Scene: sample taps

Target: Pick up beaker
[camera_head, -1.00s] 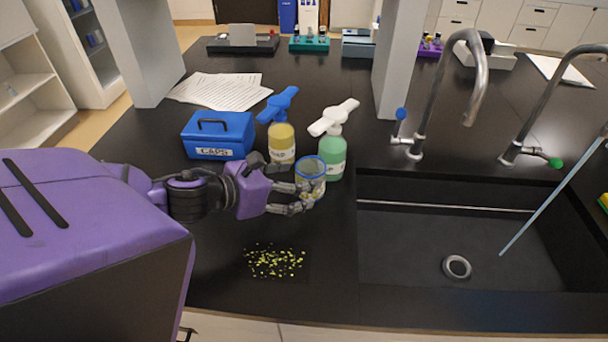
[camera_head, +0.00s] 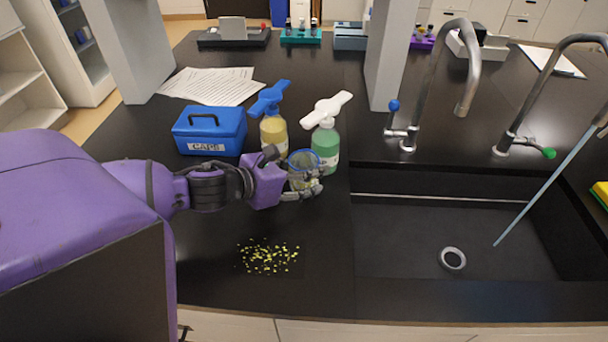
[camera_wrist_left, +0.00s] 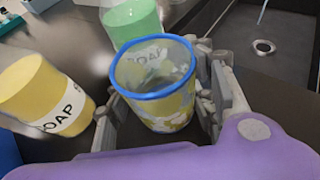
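The beaker (camera_head: 303,168) is a clear glass with a blue rim and stands on the black bench, left of the sink. In the left wrist view the beaker (camera_wrist_left: 155,85) is between my fingers, with yellow-speckled patches on its wall. My left gripper (camera_head: 296,178) reaches around it from the left; in the left wrist view the gripper (camera_wrist_left: 162,112) has a finger on each side, very close to the wall. Whether both fingers press on it is unclear. My right gripper is not in view.
A yellow soap bottle (camera_head: 273,136) and a green soap bottle (camera_head: 325,148) stand just behind the beaker. A blue CAPS box (camera_head: 210,131) is left of them. Yellow-green bits (camera_head: 268,257) lie in front. The sink (camera_head: 450,225) with taps is at right.

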